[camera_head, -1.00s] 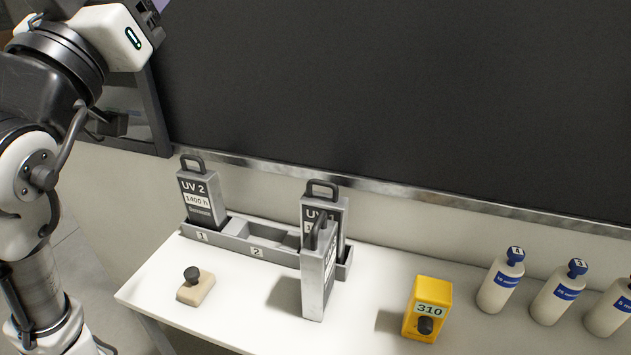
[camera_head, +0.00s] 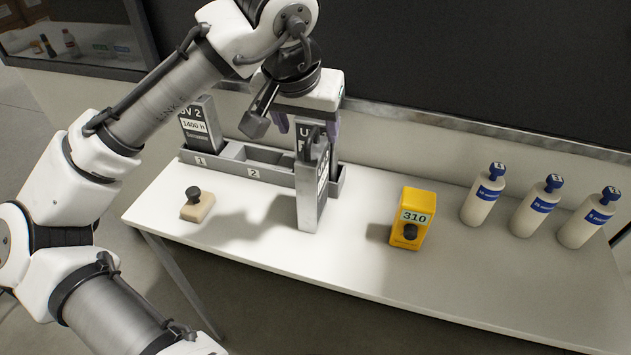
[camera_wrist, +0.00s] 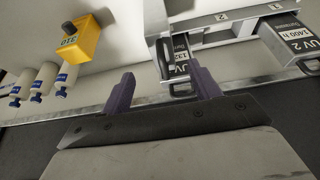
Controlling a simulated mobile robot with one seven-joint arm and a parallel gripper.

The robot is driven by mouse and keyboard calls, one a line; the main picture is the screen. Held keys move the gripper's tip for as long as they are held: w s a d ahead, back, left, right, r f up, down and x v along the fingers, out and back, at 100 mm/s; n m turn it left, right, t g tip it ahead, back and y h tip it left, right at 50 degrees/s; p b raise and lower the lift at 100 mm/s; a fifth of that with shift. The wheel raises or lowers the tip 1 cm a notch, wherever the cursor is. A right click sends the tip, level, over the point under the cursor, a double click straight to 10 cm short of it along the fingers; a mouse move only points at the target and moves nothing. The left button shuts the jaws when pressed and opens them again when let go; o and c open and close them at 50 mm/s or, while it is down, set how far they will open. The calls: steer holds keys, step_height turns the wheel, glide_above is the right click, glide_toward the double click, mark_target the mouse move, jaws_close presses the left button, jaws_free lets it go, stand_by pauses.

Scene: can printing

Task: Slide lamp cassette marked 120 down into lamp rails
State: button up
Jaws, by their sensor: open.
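My gripper (camera_head: 308,126) is open, its two purple fingers hanging over the upright grey cassette (camera_head: 305,130) at the right end of the rack. Another grey cassette (camera_head: 309,205) stands upright on the table in front of the rack's right end, seen nearly edge-on and partly covering the first. The number 120 is not readable on either. The UV 2 cassette, marked 1400 h (camera_head: 195,127), stands in compartment 1 of the grey rack (camera_head: 225,166). Compartment 2 is empty. In the wrist view, the fingers (camera_wrist: 165,88) straddle a cassette face (camera_wrist: 181,48) and a dark handle, apparently without touching.
A yellow block marked 310 (camera_head: 413,218) stands right of the cassettes. Several white bottles with blue caps (camera_head: 483,200) stand farther right. A beige block with a dark knob (camera_head: 197,206) lies at the left. A dark panel with a metal edge rises behind the table.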

mark_target(313, 179)
steer(key=p+x, duration=0.1)
steer(key=x, duration=0.7)
steer(key=shift+w+a+f+p, duration=0.1)
steer(key=shift+a+p, duration=0.1)
steer(key=shift+p, duration=0.2)
steer(key=shift+c, duration=0.3)
jaws_close()
